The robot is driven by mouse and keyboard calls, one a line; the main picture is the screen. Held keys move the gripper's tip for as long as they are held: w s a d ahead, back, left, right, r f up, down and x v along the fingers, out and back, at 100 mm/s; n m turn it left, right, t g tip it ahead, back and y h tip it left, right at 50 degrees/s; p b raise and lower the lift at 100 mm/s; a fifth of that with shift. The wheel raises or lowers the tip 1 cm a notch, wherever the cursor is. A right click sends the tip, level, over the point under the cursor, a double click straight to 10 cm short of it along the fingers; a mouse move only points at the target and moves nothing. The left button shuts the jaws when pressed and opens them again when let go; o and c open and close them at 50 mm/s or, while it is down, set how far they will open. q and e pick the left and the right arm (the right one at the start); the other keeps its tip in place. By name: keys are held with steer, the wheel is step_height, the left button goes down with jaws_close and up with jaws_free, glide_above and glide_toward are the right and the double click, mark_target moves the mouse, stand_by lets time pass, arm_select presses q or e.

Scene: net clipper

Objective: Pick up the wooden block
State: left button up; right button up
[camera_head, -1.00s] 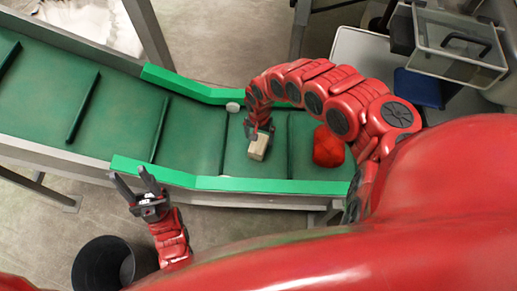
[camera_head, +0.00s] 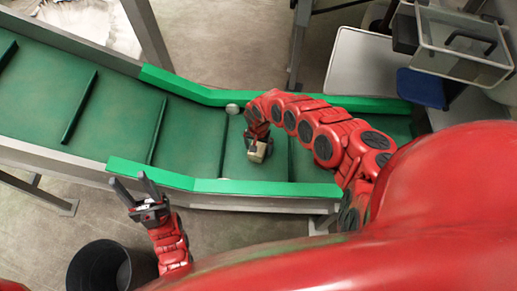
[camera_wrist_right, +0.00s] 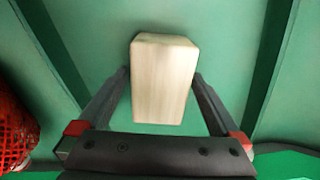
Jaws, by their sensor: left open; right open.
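The wooden block (camera_head: 259,156) is a pale, small box on the green conveyor belt, partly covered by my right gripper (camera_head: 257,145) in the head view. In the right wrist view the block (camera_wrist_right: 162,82) lies between the two dark fingers of the open right gripper (camera_wrist_right: 161,75), with a narrow gap visible on each side near the fingertips. My left gripper (camera_head: 138,188) is open and empty, beside the conveyor's near edge at the left.
The conveyor (camera_head: 120,115) has raised cross slats and bright green side rails (camera_head: 230,187). A small grey round object (camera_head: 232,108) sits by the far rail. A red mesh object (camera_wrist_right: 14,130) is at the wrist view's left edge. A black bin (camera_head: 97,267) stands at lower left.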

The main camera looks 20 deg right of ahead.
steer(key=c, duration=1.4)
steer(key=shift+r, duration=0.1)
steer(key=shift+c, duration=0.2)
